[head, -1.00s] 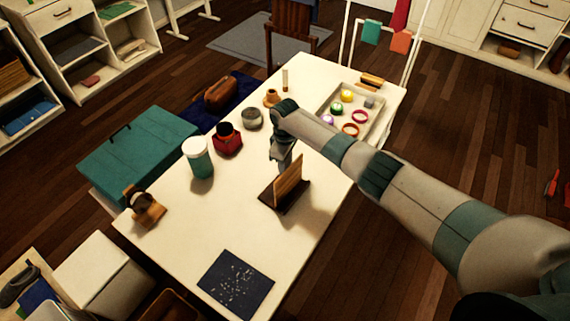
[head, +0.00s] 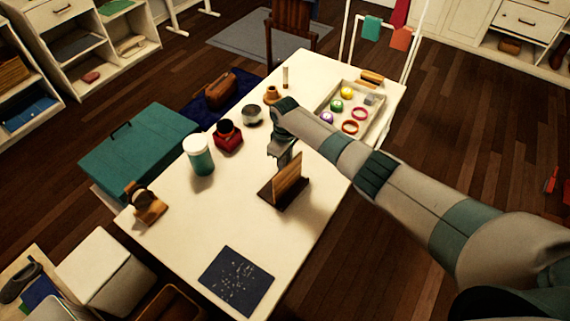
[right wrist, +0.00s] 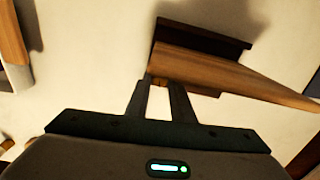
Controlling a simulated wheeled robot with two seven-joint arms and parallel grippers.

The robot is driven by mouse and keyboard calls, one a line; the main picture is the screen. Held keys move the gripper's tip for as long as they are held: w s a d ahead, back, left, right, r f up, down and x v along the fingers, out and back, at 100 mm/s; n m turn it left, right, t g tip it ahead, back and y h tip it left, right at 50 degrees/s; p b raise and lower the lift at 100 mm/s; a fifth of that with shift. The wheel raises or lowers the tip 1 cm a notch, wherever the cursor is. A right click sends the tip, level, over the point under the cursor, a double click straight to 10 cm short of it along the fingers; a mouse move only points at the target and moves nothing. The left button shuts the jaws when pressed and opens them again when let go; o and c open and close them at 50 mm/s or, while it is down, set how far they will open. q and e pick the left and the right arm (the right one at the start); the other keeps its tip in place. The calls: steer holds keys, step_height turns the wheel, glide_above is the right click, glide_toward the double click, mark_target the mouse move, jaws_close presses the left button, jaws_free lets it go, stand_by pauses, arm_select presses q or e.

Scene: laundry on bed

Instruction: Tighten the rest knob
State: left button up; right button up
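The rest (head: 289,180) is a wooden stand with a tilted light-brown panel on a dark base, upright on the white table. My right gripper (head: 282,160) is at its far end, reaching down from above. In the right wrist view the rest's panel (right wrist: 230,74) lies just beyond my right gripper (right wrist: 160,83). A small brown piece, apparently the knob (right wrist: 159,80), fills the narrow gap between the fingertips, and the fingers look shut on it. The knob is hidden in the head view. My left gripper is not in view.
A white-lidded teal jar (head: 200,160), a red inkpot (head: 228,137) and a wooden holder (head: 146,205) stand left of the rest. A tray (head: 377,126) of small rings and pots is at the back right. A dark speckled sheet (head: 236,281) lies at the front.

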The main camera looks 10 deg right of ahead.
steer(key=shift+o, duration=1.4)
steer(key=shift+r, duration=0.15)
step_height(320, 180, up, 17)
steer(key=b, duration=0.3)
steer(key=shift+a, duration=0.1)
